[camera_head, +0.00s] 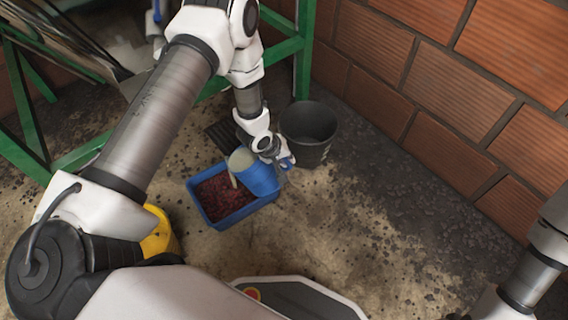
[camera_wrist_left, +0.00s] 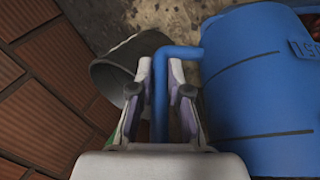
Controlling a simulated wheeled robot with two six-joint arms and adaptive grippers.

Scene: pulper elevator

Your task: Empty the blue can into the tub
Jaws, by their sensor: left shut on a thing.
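The blue can (camera_head: 262,178) is tilted, with its pale open mouth facing left over the blue tub (camera_head: 243,215). A thin pale strip hangs below the mouth; it looks like a stream, but I cannot be sure. The tub stands on the floor and holds dark red contents. My left gripper (camera_head: 284,162) is at the can's right side. In the left wrist view, its fingers (camera_wrist_left: 162,72) are shut on the blue handle of the can (camera_wrist_left: 258,85). My right gripper is out of view; only part of the right arm shows at the lower right.
A black bucket (camera_head: 309,133) stands just right of the can, by the brick wall (camera_head: 440,75). A green metal frame (camera_head: 304,50) stands behind. A yellow container (camera_head: 160,235) is partly hidden by my left arm. The floor to the right is clear.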

